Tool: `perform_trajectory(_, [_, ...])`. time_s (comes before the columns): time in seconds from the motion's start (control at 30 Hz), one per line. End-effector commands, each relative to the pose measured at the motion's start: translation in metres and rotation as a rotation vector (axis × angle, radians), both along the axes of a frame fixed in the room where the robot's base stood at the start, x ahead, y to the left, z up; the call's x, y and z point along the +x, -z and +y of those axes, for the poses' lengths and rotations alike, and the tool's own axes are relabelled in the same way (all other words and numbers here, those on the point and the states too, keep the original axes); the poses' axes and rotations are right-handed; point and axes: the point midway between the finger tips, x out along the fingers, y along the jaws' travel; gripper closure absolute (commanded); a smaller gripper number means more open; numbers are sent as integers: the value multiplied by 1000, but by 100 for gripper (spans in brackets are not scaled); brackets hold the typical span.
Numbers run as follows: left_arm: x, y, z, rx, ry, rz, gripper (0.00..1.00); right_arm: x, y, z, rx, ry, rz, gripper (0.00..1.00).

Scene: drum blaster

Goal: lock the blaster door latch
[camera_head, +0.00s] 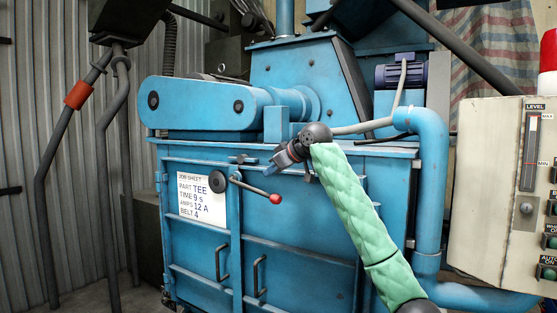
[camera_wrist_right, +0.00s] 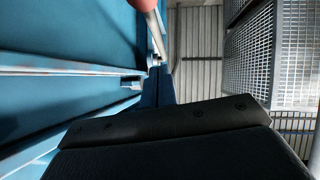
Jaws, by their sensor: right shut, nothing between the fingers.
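The blaster door (camera_head: 300,230) is a blue panel on the front of the blue machine and looks closed. Its latch lever (camera_head: 245,187) has a black round hub at the left and runs right and slightly down to a red knob (camera_head: 275,199). My right gripper (camera_head: 276,160) is above the lever, close to the door's top edge, and apart from the knob. It is shut and empty. In the right wrist view the shut fingers (camera_wrist_right: 158,86) point along the door, with the red knob (camera_wrist_right: 105,12) and its rod at the top. My left gripper is not in view.
A white job sheet (camera_head: 203,198) is on the door left of the lever. Two door handles (camera_head: 260,276) sit below. A blue pipe (camera_head: 432,180) and a control box (camera_head: 500,190) stand at the right. Free room lies in front of the lower door.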

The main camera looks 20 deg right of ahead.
Motion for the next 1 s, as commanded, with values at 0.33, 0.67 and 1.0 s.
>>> perform_trajectory(0.33, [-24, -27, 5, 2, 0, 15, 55, 25, 32, 10, 0, 1, 1, 100])
perform_trajectory(0.67, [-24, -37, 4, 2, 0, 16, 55, 29, 50, 9, 0, 1, -1, 100])
perform_trajectory(1.0, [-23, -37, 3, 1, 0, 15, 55, 30, 51, 9, 1, 0, -2, 100])
